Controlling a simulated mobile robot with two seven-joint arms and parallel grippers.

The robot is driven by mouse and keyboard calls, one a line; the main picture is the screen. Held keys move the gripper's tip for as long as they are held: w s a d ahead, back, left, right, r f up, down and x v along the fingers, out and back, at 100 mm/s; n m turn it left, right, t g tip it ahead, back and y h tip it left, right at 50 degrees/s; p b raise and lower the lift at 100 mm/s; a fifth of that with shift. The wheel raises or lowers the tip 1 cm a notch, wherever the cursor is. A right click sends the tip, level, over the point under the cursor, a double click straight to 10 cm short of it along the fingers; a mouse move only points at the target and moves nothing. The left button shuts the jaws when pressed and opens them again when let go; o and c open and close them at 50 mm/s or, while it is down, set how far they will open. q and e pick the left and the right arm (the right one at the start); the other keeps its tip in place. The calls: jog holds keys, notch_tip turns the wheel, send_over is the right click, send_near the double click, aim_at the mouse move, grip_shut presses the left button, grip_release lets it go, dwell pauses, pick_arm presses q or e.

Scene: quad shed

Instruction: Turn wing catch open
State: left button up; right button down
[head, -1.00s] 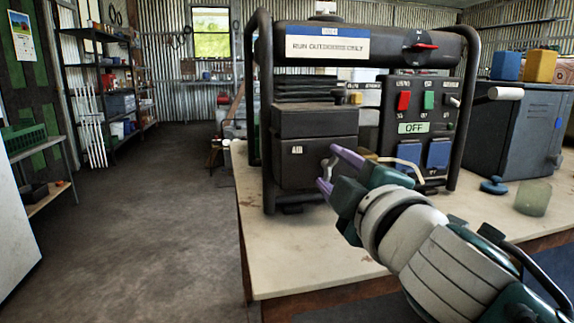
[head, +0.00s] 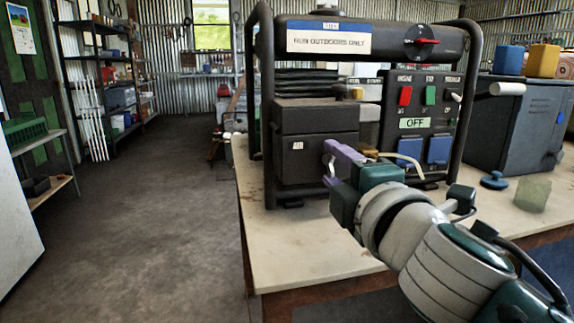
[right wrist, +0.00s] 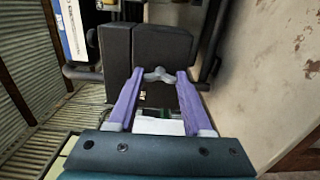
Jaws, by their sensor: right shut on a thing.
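The wing catch (right wrist: 158,75) is a small grey two-winged knob on the front of a dark box (head: 312,130) on the black generator. It sits between the two purple fingertips of my right gripper (right wrist: 159,77) in the right wrist view. The wings span the gap between the fingers, which are shut on them. My left gripper is in neither view.
The generator's tubular frame (head: 263,100) stands around the box. To the right are switches, a green OFF label (head: 415,123), and blue sockets (head: 438,150). A blue knob (head: 494,180) and a greenish cup (head: 534,194) are on the bench (head: 300,240). The bench front is bare.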

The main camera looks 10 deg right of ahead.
jog(key=shift+c, duration=1.6)
grip_release()
jog(key=shift+s, duration=0.1)
jog(key=shift+s, duration=0.35)
jog(key=s, duration=0.9)
jog(key=shift+d, duration=0.2)
